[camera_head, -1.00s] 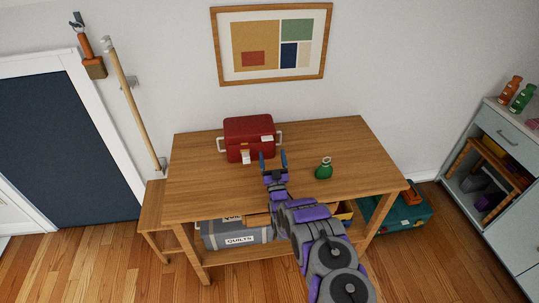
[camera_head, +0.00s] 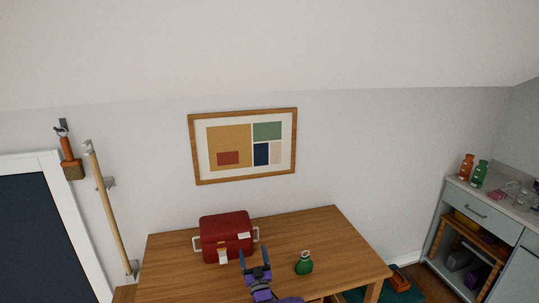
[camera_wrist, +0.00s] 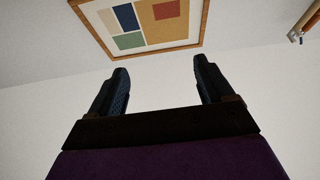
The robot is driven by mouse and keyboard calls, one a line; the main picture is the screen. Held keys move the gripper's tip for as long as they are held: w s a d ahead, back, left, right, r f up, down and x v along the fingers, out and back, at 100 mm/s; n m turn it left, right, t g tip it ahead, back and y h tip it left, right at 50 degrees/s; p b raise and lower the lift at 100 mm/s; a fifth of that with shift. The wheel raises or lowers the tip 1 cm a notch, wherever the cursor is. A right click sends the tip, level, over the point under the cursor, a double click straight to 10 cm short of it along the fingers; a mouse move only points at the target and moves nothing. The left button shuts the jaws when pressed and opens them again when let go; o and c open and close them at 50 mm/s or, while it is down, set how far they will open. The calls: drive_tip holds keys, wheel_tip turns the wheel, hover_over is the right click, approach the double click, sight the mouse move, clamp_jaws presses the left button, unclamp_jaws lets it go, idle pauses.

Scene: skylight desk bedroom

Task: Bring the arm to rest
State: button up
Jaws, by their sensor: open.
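My gripper (camera_head: 255,258) is open, with nothing between its fingers.
A wooden pole (camera_head: 108,212) and an orange-handled tool (camera_head: 71,158) are on the left wall. A grey cabinet (camera_head: 476,213) with bottles on top stands at the right.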

drive_tip(key=w+d+r+g+h, duration=0.3)
drive_tip(key=d+r+g, duration=0.3)
drive_tip(key=r, duration=0.3)
drive_tip(key=s+d+r+m+g+h, duration=0.1)
drive_tip(key=s+d+r+g, duration=0.25)
drive_tip(key=s, duration=0.35)
drive_tip(key=s+d+r+m+g+h, duration=0.1)
drive_tip(key=s+d+r+g+h, duration=0.15)
drive_tip(key=s+d, duration=0.35)
drive_tip(key=s+d+r+g, duration=0.1)
drive_tip(key=s+g, duration=0.3)
drive_tip(key=s, duration=1.3)
drive_tip(key=s+d+r+g, duration=0.2)
drive_tip(key=s+r+g, duration=0.1)
drive_tip(key=s, duration=1.4)
drive_tip(key=s+d+r+m+g, duration=0.1)
drive_tip(key=s+g, duration=0.3)
drive_tip(key=s, duration=1.4)
drive_tip(key=shift+d+r+g, duration=0.4)
drive_tip(key=shift+d+r, duration=0.3)
drive_tip(key=shift+r, duration=0.05)
